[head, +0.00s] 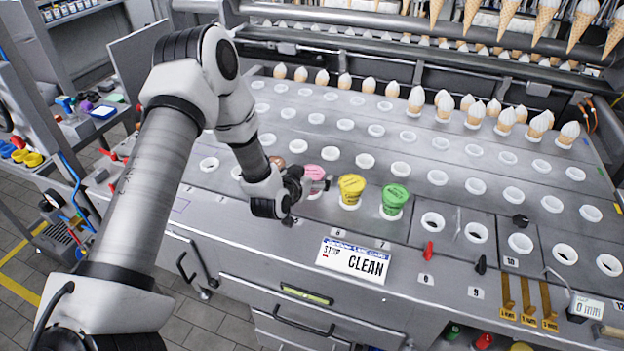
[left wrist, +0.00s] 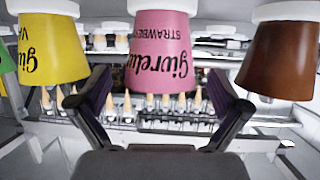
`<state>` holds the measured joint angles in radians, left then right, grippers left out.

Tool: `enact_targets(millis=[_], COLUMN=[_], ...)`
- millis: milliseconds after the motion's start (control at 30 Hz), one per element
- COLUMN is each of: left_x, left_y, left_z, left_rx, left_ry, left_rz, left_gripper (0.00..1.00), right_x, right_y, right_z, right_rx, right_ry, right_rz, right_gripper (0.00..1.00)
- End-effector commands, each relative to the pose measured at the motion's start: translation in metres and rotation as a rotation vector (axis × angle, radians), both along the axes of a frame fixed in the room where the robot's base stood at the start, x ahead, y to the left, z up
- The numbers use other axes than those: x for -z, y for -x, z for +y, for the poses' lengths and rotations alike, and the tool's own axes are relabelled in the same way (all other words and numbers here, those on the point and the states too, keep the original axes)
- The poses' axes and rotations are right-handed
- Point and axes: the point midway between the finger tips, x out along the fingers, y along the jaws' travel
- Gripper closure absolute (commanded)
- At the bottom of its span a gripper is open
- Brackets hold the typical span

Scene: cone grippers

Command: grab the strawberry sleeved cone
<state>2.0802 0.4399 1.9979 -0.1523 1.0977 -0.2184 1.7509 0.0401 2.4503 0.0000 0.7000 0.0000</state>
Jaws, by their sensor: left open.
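The pink strawberry sleeved cone (head: 314,174) stands in a white ring holder in the front row of the steel counter, partly hidden by my left gripper (head: 309,189). In the left wrist view the pink sleeve (left wrist: 162,55) appears upside down, with "STRAWBERRY" lettering, centred between the two open fingers (left wrist: 160,82). The fingers spread to either side of it; I cannot tell whether either touches it. The left gripper is open and empty, at the front side of the cone. My right gripper is not in view.
A yellow sleeved cone (head: 352,187) and a green one (head: 394,198) stand to the right. A brown one (left wrist: 280,50) is on the other side, mostly hidden in the head view. A "CLEAN" sign (head: 353,262) lies in front. Bare cones (head: 416,98) line the back.

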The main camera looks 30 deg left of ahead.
Motion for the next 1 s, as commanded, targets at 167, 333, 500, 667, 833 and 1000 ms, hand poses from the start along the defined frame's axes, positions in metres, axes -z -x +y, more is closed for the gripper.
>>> enact_targets(millis=[167, 333, 500, 667, 833, 1000], left_x=[0.004, 0.004, 0.004, 0.004, 0.003, -0.012], left_y=[-0.008, -0.008, -0.008, -0.008, -0.008, -0.009], left_z=[0.001, 0.001, 0.001, 0.001, 0.001, 0.002], left_rx=[0.000, 0.000, 0.000, 0.000, 0.000, -0.003], left_ry=[0.001, 0.001, 0.001, 0.001, 0.001, 0.001], left_rz=[0.000, 0.000, 0.001, 0.000, 0.000, -0.004], left_gripper=[0.00, 0.25, 0.66, 0.66, 0.66, 0.66], right_x=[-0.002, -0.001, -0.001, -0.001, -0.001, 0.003], right_y=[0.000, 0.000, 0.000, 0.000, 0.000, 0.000], right_z=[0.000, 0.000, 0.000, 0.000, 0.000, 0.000], right_rx=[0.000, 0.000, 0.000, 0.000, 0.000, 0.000], right_ry=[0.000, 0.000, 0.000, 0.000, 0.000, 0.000], right_rz=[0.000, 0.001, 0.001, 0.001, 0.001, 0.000], right_gripper=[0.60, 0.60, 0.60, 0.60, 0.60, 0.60])
